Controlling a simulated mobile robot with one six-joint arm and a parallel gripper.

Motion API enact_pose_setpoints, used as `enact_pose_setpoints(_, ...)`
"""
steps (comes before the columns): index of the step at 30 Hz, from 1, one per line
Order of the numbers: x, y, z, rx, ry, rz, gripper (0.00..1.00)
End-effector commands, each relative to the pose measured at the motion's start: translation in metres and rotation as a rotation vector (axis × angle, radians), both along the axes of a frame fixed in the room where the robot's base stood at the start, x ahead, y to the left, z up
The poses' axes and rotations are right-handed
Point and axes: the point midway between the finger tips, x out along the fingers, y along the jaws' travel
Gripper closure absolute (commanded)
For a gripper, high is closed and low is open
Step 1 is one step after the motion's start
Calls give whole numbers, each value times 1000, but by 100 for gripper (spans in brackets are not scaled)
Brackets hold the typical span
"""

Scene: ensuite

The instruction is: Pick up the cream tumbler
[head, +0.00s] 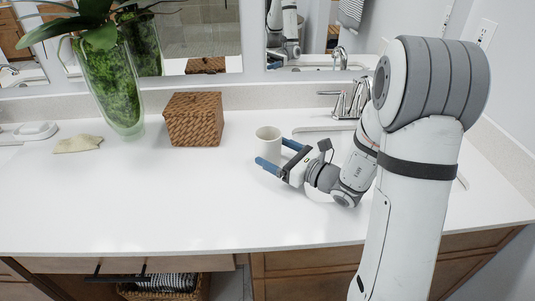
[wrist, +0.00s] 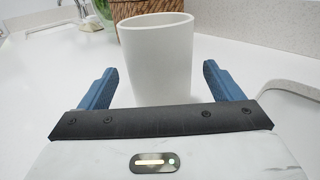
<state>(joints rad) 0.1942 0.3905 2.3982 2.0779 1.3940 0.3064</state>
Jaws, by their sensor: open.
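The cream tumbler (head: 268,143) stands upright on the white countertop in the head view, in front of and to the right of the woven box. In the wrist view the tumbler (wrist: 157,58) stands straight ahead, between the lines of my two blue fingers. My gripper (head: 279,154) is open and low over the counter, at the near right side of the tumbler. In the wrist view my gripper (wrist: 158,88) has a finger on each side of the tumbler's lower part, with gaps showing. I cannot tell how far the fingertips reach past it.
A brown woven box (head: 193,119) stands behind left. A glass vase with green filling (head: 110,85) and a folded beige cloth (head: 78,144) are farther left. The sink faucet (head: 350,100) is at the back right. The front left of the countertop (head: 130,205) is clear.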

Motion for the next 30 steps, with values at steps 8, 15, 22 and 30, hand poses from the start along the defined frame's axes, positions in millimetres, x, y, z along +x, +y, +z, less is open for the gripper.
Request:
enact_pose_setpoints(8, 22, 25, 0, 1, 1, 1, 14)
enact_pose_setpoints(15, 23, 25, 0, 1, 1, -1, 15)
enact_pose_setpoints(22, 23, 25, 0, 1, 1, -1, 33)
enact_pose_setpoints(30, 23, 25, 0, 0, 0, -1, 56)
